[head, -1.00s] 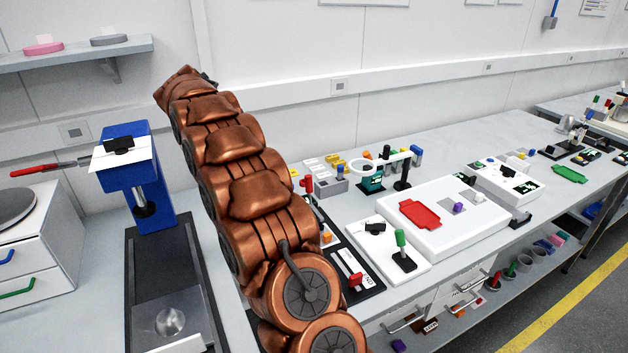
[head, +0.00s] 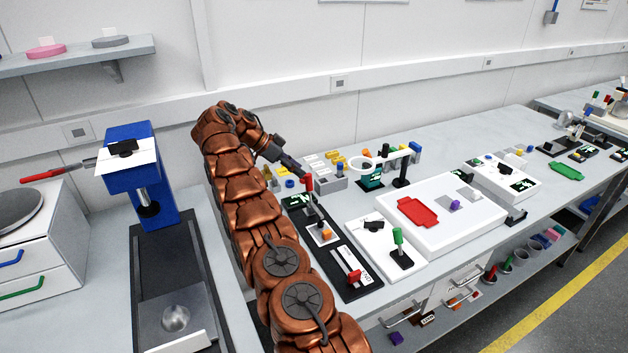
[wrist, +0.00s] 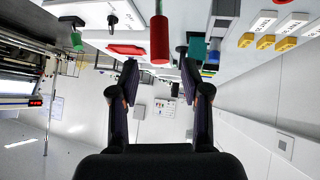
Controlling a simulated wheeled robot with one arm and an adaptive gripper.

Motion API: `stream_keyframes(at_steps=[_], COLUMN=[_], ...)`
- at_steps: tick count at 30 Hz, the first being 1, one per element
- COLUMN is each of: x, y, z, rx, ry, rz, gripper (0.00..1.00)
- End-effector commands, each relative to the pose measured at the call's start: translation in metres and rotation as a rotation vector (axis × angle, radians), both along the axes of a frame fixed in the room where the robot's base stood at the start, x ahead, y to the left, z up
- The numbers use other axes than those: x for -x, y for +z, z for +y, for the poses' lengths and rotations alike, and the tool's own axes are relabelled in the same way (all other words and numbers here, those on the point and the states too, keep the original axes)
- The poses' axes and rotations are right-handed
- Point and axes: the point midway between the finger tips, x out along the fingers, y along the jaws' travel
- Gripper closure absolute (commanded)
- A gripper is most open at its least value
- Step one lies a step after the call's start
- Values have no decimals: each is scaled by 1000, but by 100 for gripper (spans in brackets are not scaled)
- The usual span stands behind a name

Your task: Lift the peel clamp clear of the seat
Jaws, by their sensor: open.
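A red upright handle (head: 309,184) stands on a long black base (head: 345,262) with a small display, an orange piece (head: 326,234) and a red slider knob (head: 354,277). No label shows which part is the peel clamp; this handle is nearest my gripper (head: 300,170). In the wrist view the red handle (wrist: 159,40) shows beyond the two fingertips, in the gap between them. My gripper (wrist: 159,78) is open and empty, and does not visibly touch the handle. The seat under the handle is too small to make out.
A white plate (head: 372,262) with a green-handled tool (head: 398,240) lies right of the black base. A blue press (head: 132,177) stands to the left. Bare bench shows behind the white box.

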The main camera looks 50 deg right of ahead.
Motion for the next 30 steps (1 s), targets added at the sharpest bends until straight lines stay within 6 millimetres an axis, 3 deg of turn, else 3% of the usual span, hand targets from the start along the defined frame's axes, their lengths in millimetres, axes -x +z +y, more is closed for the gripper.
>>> stream_keyframes(at_steps=[30], x=[25], y=[-41], z=[-30], rx=[4], ry=[-9], rz=[-6], gripper=[53])
